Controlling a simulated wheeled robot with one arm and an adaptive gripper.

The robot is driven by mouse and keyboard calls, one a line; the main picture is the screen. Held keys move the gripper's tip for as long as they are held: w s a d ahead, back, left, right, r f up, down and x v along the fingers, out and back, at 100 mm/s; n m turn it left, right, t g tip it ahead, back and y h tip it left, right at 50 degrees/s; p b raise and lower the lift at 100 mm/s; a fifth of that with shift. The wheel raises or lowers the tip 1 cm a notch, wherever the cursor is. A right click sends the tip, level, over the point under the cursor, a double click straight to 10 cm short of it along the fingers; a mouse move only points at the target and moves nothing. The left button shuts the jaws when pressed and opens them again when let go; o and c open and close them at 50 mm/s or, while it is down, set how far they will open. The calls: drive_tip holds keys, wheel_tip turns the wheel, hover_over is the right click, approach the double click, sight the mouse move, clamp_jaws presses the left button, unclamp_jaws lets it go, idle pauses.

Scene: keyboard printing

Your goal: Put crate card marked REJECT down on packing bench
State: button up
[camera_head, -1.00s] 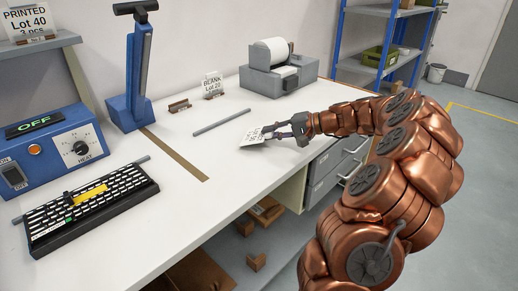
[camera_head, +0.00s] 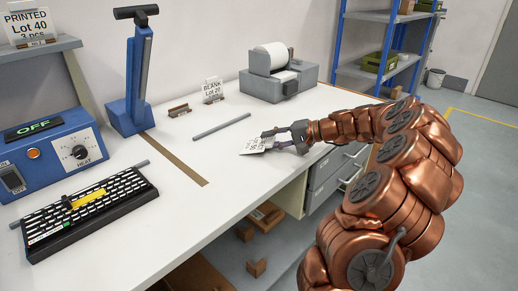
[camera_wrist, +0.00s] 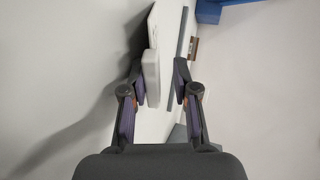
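The white crate card (camera_head: 253,147) is at the front edge side of the packing bench (camera_head: 215,216), tilted, with dark lettering too small to read. My gripper (camera_head: 273,140) is at its right end with its fingers spread apart. In the wrist view, the card's pale block-like part (camera_wrist: 151,78) lies between the fingers of my gripper (camera_wrist: 159,82), beside the left finger and clear of the right one. I cannot tell whether it touches the left finger, or whether the card rests fully on the bench top.
A grey rod (camera_head: 221,126), a small brown holder (camera_head: 179,110) and a BLANK Lot 20 card (camera_head: 213,90) are behind the card. A grey printer (camera_head: 278,76) stands at the back right. A keyboard (camera_head: 85,212) and blue heater box (camera_head: 48,155) are left. The bench's front middle is clear.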

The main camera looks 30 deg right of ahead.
drive_tip(key=shift+v, duration=4.05)
drive_tip(key=shift+p, duration=0.3)
wheel_tip(320, 180, up, 7)
drive_tip(key=s+d+p, duration=0.1)
drive_tip(key=s+p, duration=0.1)
drive_tip(key=p, duration=0.1)
drive_tip(key=shift+d, duration=0.4)
